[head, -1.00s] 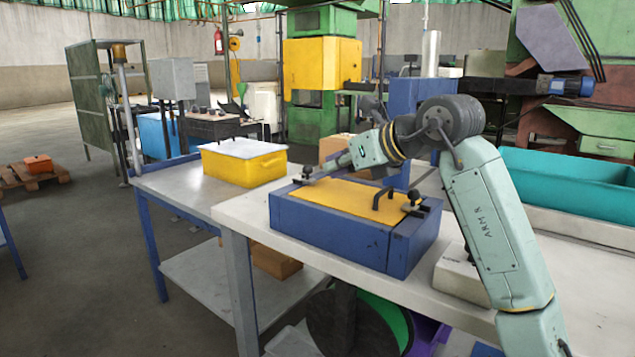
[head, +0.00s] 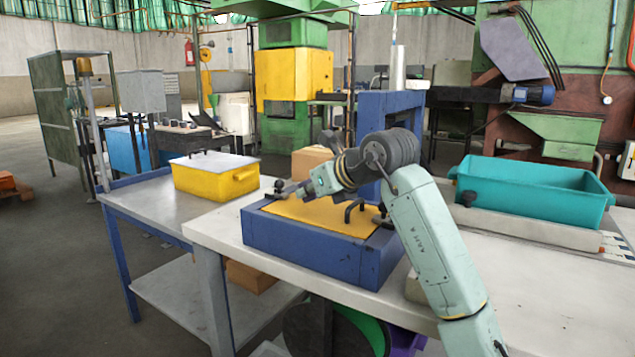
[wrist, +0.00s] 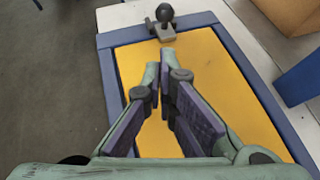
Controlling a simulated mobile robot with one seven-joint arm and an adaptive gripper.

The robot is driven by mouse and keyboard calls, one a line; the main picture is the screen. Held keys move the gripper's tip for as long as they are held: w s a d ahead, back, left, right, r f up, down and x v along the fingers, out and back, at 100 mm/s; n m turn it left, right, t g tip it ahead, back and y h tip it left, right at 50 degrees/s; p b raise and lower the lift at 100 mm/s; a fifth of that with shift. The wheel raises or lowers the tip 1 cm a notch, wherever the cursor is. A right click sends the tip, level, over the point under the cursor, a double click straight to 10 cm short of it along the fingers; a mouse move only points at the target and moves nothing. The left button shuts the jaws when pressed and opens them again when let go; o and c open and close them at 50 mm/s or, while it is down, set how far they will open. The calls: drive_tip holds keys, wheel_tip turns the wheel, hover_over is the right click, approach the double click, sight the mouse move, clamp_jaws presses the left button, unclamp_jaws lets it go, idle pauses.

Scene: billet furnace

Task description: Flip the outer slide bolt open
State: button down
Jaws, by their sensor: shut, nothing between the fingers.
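The blue box (head: 305,235) with a yellow lid (head: 320,213) sits on the pale table. A slide bolt with a dark round knob (head: 279,186) is at its far left end; it also shows at the top of the wrist view (wrist: 164,16). A second dark bolt (head: 381,217) is at the right end, next to a black lid handle (head: 354,208). I cannot tell which bolt is the outer one. My gripper (head: 300,191) is shut and empty over the lid, close to the far left bolt. In the wrist view the fingertips (wrist: 160,62) point toward that knob, apparently apart from it.
A yellow bin (head: 215,180) stands on the grey side table at left. A cardboard box (head: 311,160) and a blue frame (head: 390,108) stand behind the blue box. A teal tub (head: 535,192) is at right. The white tabletop (head: 500,260) between is mostly clear.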

sight(280, 202)
drive_tip(key=w+a, duration=0.1)
drive_tip(key=w+a+f+p, duration=0.1)
drive_tip(key=w, duration=0.1)
drive_tip(key=w+a, duration=0.1)
drive_tip(key=w, duration=0.1)
drive_tip(key=shift+w+a+f, duration=0.1)
drive_tip(key=shift+a+f, duration=0.05)
drive_tip(key=shift+a, duration=0.2)
drive_tip(key=shift+w+a+p, duration=0.55)
drive_tip(key=shift+w+a, duration=0.25)
drive_tip(key=shift+a, duration=0.35)
drive_tip(key=shift+d, duration=0.1)
